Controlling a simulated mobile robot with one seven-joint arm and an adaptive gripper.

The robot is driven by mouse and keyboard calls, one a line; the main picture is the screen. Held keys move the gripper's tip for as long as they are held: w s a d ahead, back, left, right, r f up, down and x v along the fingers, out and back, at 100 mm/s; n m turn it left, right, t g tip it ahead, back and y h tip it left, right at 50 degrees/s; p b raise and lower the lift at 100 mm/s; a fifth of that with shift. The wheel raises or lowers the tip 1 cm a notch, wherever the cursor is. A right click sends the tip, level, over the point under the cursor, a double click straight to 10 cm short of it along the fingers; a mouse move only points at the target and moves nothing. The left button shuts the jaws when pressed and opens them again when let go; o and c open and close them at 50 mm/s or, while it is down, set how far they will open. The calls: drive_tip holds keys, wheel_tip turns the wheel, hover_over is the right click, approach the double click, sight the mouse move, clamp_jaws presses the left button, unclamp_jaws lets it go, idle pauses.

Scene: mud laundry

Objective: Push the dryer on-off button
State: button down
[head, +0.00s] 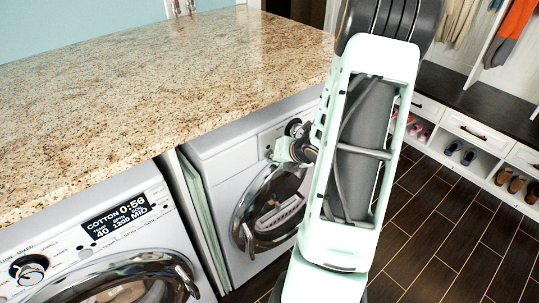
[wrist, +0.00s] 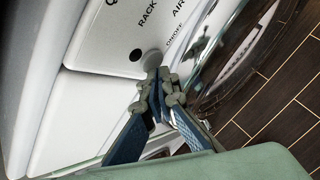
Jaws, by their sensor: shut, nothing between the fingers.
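The dryer (head: 213,155) is the white machine under the counter, right of the machine with the lit display. My gripper (head: 274,154) is in front of its upper panel in the head view. In the wrist view my gripper (wrist: 160,78) is shut and empty, with its fingertips at a round grey button (wrist: 152,59) beside the "ON/OFF" lettering. The tips overlap the button's lower edge in the picture; I cannot tell whether they touch or press it. In the head view the button is not distinguishable behind my gripper.
A washer (head: 60,262) with a lit display stands at the left. A granite counter (head: 150,80) overhangs both machines. The dryer's round door (head: 246,213) is below my gripper. Dark floor (head: 440,235) is clear at the right, before a shoe bench (head: 470,130).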

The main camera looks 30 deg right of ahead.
idle(0.4)
drive_tip(key=shift+w, duration=0.45)
drive_tip(key=shift+s+b, duration=0.1)
drive_tip(key=shift+b, duration=0.2)
drive_tip(key=shift+s, duration=0.3)
drive_tip(key=s+b, duration=0.1)
drive_tip(key=s, duration=0.5)
drive_tip(key=shift+d, duration=0.25)
idle(0.4)
